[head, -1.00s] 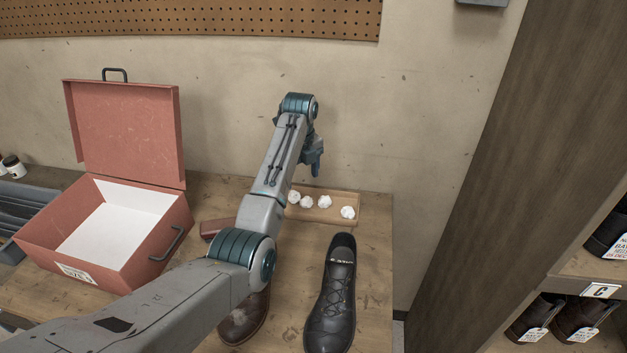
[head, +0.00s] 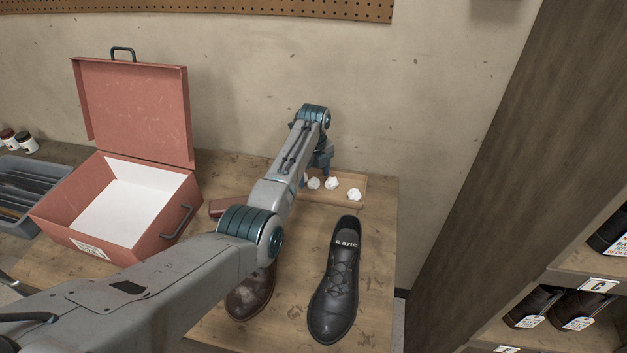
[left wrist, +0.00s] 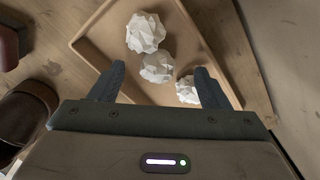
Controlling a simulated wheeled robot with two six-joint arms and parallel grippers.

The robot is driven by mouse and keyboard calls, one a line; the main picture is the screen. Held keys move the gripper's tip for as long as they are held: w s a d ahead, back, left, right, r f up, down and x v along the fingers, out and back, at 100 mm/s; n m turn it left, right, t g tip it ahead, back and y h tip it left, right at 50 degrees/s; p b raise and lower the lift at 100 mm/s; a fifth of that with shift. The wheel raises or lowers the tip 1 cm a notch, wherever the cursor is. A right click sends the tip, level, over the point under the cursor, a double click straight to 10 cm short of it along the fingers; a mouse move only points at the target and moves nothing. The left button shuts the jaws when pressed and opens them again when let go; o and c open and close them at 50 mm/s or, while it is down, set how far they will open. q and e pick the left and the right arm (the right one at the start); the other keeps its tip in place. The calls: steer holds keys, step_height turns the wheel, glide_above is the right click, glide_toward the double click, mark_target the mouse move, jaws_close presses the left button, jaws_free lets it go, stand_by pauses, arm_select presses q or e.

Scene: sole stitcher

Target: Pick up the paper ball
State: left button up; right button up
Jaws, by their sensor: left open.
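White crumpled paper balls lie in a shallow wooden tray (head: 360,179) at the back of the bench. In the head view, one ball (head: 331,183) is in the middle and another (head: 354,194) is to its right. My left gripper (head: 322,166) is over the left part of the tray, partly hidden by its own arm. In the left wrist view, the open left gripper (left wrist: 159,68) has one paper ball (left wrist: 157,67) between its fingertips, without clear contact. A second ball (left wrist: 145,32) lies just beyond, and a third (left wrist: 187,90) is partly behind the right finger. My right gripper is out of view.
An open red box (head: 105,235) with a white lining stands left. A black shoe (head: 336,285) and a brown shoe (head: 249,298) are in front of the tray. The wall (head: 420,90) is close behind it. A shelf with shoes (head: 540,307) is at right.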

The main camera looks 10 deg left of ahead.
arm_select(q)
steer(key=shift+f, duration=0.65)
steer(key=c, duration=1.1)
steer(key=shift+c, duration=0.2)
